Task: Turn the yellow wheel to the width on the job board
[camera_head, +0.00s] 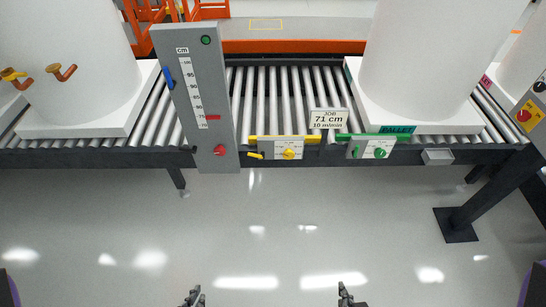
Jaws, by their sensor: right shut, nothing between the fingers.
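The yellow wheel (289,153) is a small round knob on a white panel under a yellow bar, on the conveyor's front rail. The job board (328,119) is a white sign above it reading "71 cm, 10 m/min". A grey column (215,142) to the left carries a cm scale (192,88), with a blue pointer (168,78) near its upper part and a red pointer (213,117) near its lower end. My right gripper (347,296) is shut and empty at the bottom edge, well below the wheel. My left gripper (193,298) is barely visible there; its jaws are unclear.
A green wheel (380,153) on a similar panel sits to the right. A yellow lever (255,155) and a red knob (220,150) are nearby. White tanks stand on the roller conveyor (300,90). The floor in front is clear; a dark support leg (490,190) stands at right.

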